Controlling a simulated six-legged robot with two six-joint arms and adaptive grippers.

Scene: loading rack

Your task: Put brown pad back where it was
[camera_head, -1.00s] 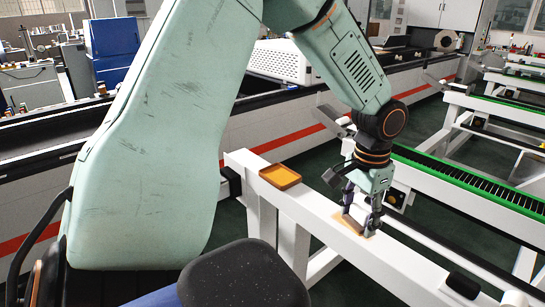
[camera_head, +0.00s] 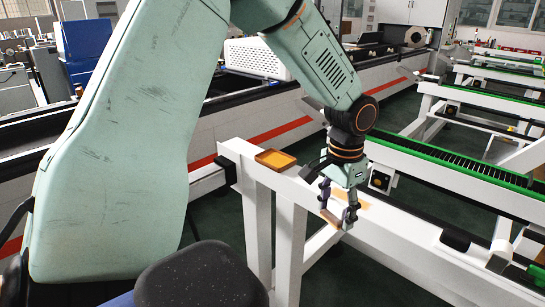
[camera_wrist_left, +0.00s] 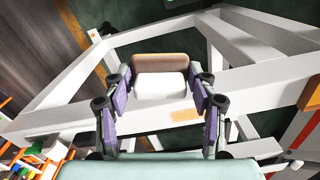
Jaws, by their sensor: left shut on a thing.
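My left gripper (camera_head: 338,212) is shut on the brown pad (camera_head: 330,217), seen at a slant between the fingers at the near side of the white beam (camera_head: 385,240). In the left wrist view, the fingers of the gripper (camera_wrist_left: 160,85) press on both ends of the pad (camera_wrist_left: 160,63), which shows a brown face and a pale grey-white face. A flat tan patch (camera_head: 352,196) lies bare on the beam top behind the gripper; it also shows in the left wrist view (camera_wrist_left: 185,115). My right gripper is not in view.
A shallow orange tray (camera_head: 275,159) sits on the far left end of the beam. A black pad (camera_head: 455,240) is on the beam further right. A rack rail with a green edge (camera_head: 450,165) runs behind. Dark green floor lies below.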

